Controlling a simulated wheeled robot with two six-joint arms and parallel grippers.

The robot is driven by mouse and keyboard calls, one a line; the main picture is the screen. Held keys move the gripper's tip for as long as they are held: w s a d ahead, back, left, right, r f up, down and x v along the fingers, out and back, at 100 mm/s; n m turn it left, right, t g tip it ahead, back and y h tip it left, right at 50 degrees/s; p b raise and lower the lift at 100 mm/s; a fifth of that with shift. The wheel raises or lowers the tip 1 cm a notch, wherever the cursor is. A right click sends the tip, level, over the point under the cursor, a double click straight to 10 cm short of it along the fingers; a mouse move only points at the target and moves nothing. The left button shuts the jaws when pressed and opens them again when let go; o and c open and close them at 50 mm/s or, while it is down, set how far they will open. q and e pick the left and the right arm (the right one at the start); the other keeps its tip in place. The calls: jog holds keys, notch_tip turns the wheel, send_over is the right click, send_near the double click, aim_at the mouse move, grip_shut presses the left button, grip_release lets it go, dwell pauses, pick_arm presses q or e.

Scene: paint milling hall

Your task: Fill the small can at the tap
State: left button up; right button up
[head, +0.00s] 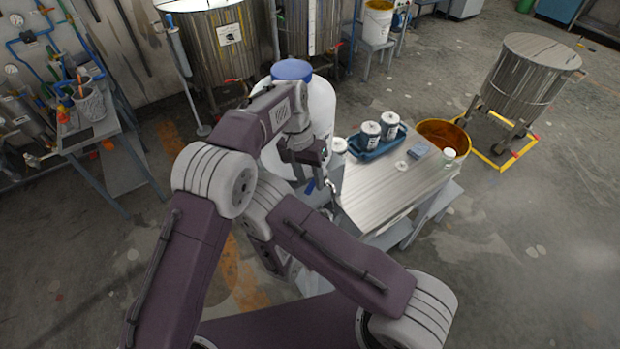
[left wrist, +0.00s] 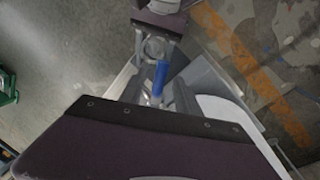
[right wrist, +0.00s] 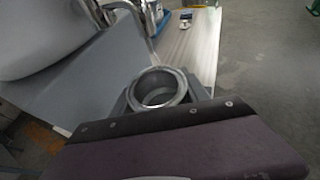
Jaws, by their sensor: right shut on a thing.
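A white drum (head: 322,105) with a blue lid stands behind the arms at the table's left end. A blue tap lever (left wrist: 160,78) shows in the left wrist view, and a small part of it in the head view (head: 310,186). My left gripper (left wrist: 163,92) is open, its fingers on either side of the lever with gaps. My right gripper (right wrist: 160,98) is shut around a small open metal can (right wrist: 158,88), held upright. The can's inside looks plain grey; I cannot tell if it holds liquid. My arms hide the can in the head view.
The metal table (head: 385,197) is right of the drum. It carries a blue tray (head: 366,150) with lidded cans, a blue sponge-like block (head: 420,148) and a small jar (head: 447,160). A yellow bucket (head: 458,132) stands behind it.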

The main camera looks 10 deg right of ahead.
pick_arm(q)
notch_tip(320, 180, up, 7)
jog(key=w+a, duration=0.1)
jog(key=shift+s+d, duration=0.2)
jog(key=shift+s, duration=0.15)
jog(key=c, duration=0.7)
jog(key=s+d+t+y, duration=0.1)
jog(key=s, duration=0.1)
jog(key=s+d+t+y, duration=0.1)
jog(key=s, duration=0.1)
jog(key=s+d+n+t+y, duration=0.1)
jog(key=s, duration=0.1)
jog(key=shift+s+d+t, duration=0.15)
jog(key=shift+d+t, duration=0.15)
jog(key=shift+t, duration=0.1)
grip_shut()
jog(key=s+d+r+t, duration=0.2)
jog(key=s+d+t, duration=0.1)
jog(key=s+t, duration=0.15)
jog(key=a+x, duration=0.2)
jog(key=x, duration=0.9)
jog(key=shift+w+a, duration=0.25)
jog(key=shift+w, duration=0.25)
